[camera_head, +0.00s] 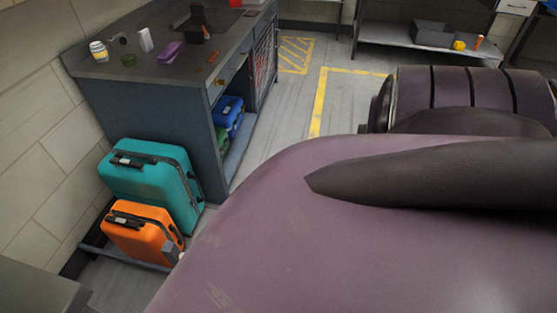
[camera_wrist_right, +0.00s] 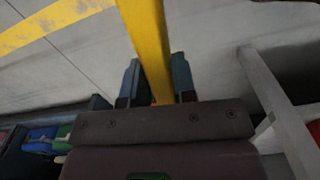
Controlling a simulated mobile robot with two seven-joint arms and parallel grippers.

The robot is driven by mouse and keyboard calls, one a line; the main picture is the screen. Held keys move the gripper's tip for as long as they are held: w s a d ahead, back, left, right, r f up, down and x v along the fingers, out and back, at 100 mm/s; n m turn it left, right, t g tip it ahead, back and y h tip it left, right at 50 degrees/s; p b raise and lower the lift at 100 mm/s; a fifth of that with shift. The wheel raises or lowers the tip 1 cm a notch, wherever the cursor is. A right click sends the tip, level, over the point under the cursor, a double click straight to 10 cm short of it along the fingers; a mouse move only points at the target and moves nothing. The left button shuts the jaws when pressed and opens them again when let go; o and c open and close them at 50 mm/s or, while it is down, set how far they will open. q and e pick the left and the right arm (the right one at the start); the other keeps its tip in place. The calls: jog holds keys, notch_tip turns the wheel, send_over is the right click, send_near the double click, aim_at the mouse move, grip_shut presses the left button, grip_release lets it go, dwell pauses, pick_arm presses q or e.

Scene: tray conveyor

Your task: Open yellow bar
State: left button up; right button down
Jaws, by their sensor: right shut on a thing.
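The yellow bar (camera_wrist_right: 146,28) runs down from the top edge of the right wrist view to between my right gripper's fingers. My right gripper (camera_wrist_right: 156,76) is shut on the bar, with one dark blue-grey finger on each side of it. In the head view, my own purple arm fills the lower right and hides much of the floor. Neither the bar nor my grippers can be made out in the head view. My left gripper is not in view.
A grey workbench (camera_head: 130,86) with small items on top stands at the left. A teal suitcase (camera_head: 165,185) and an orange suitcase (camera_head: 135,242) stand by its end. Clear floor with yellow markings (camera_head: 320,102) lies beyond. A shelf (camera_head: 395,40) is at the back.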

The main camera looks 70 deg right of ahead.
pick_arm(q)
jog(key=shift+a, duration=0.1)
pick_arm(e)
jog(key=shift+a, duration=0.15)
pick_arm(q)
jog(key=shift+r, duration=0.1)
pick_arm(e)
jog(key=c, duration=0.9)
grip_release()
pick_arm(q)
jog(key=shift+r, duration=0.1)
